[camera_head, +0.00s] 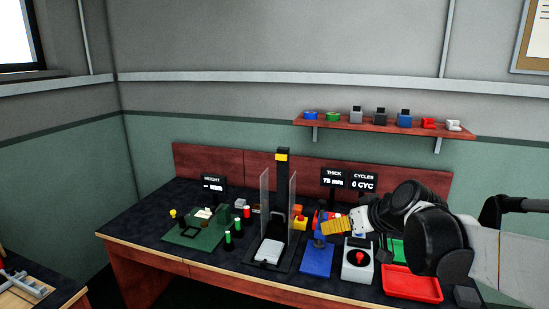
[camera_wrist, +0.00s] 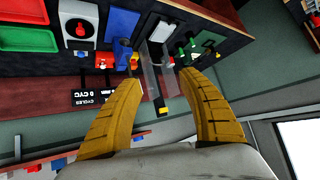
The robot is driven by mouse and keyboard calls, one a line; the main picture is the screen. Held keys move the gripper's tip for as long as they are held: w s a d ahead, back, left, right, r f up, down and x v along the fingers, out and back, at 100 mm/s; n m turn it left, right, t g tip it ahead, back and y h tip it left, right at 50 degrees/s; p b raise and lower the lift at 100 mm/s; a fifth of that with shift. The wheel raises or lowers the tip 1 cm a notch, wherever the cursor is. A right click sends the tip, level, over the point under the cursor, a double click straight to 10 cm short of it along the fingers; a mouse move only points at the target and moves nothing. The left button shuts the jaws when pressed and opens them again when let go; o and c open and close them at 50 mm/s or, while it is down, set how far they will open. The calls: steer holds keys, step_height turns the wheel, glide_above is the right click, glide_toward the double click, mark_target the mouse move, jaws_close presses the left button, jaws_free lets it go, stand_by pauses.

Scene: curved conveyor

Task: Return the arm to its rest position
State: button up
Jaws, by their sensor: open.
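My gripper (camera_head: 337,227) has yellow fingers and is held above the right half of the workbench, at the end of my dark arm coming in from the right. In the wrist view, my gripper (camera_wrist: 155,58) is open, its two curved fingers well apart. Nothing is held between them; the clear panels of the bench stand (camera_wrist: 155,75) show in the gap behind. The wrist view is turned, with the bench across its top. My arm hides part of the bench's right side.
Displays (camera_head: 348,179) stand behind. A shelf (camera_head: 340,124) with small parts hangs above.

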steer(key=s+d+f+m+g+h, duration=0.1)
steer(key=s+f+h, duration=0.1)
steer(key=s, duration=1)
steer(key=s+d+f+m+g+h, duration=0.1)
steer(key=s+f, duration=0.3)
steer(key=s, duration=0.9)
steer(key=shift+f+m+h, duration=0.2)
steer(key=shift+m+h, duration=0.3)
steer(key=shift+m, duration=0.2)
